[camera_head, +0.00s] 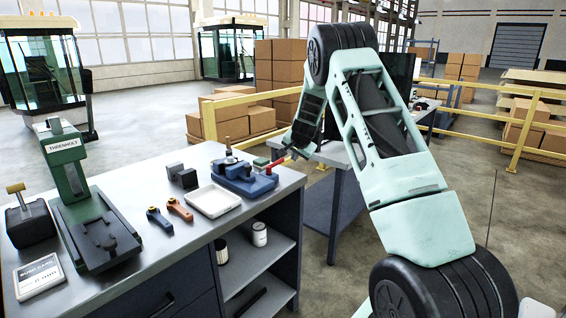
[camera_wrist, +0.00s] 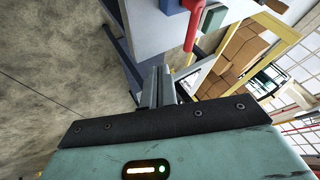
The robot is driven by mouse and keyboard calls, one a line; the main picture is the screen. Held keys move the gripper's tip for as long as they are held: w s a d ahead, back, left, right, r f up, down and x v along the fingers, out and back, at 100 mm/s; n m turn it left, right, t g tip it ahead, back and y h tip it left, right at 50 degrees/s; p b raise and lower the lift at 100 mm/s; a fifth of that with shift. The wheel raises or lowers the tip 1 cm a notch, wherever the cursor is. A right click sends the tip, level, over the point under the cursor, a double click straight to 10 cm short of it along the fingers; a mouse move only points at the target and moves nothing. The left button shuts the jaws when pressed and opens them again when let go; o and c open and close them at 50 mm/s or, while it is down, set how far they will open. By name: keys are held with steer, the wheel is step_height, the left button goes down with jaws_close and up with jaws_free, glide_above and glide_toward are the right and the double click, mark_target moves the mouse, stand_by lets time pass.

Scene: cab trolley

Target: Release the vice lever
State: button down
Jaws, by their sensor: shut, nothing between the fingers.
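The blue vice (camera_head: 238,178) stands at the right end of the grey workbench. Its red lever (camera_head: 270,166) points out to the right, past the bench edge. In the wrist view the red lever (camera_wrist: 193,28) hangs at the top, and part of the blue vice (camera_wrist: 170,6) shows beside it. My gripper (camera_head: 287,153) is just right of the lever, off the bench edge. In the wrist view my gripper's fingers (camera_wrist: 158,72) are together and empty, with the lever up and to the right of their tips.
A white tray (camera_head: 213,201), orange (camera_head: 180,209) and blue (camera_head: 159,220) handled tools, dark blocks and a green THRENHOLT press (camera_head: 66,165) share the bench. Another table (camera_head: 345,160) stands behind my arm. Yellow rails (camera_head: 490,112) and cardboard boxes lie beyond.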

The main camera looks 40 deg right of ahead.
steer(key=p+x, duration=0.2)
steer(key=x, duration=0.6)
steer(key=shift+w+d+f, duration=0.2)
steer(key=shift+f, duration=0.05)
steer(key=shift+w+a+r+p, duration=0.1)
steer(key=shift+w+p, duration=0.3)
steer(key=shift+w, duration=0.2)
steer(key=shift+w+a+r+p, duration=0.15)
steer(key=shift+w+p, duration=0.2)
steer(key=shift+w, duration=0.25)
steer(key=shift+w+p, duration=0.3)
steer(key=shift+w, duration=0.5)
steer(key=shift+w+d+b, duration=0.1)
steer(key=shift+d+b, duration=0.05)
steer(key=shift+b, duration=0.5)
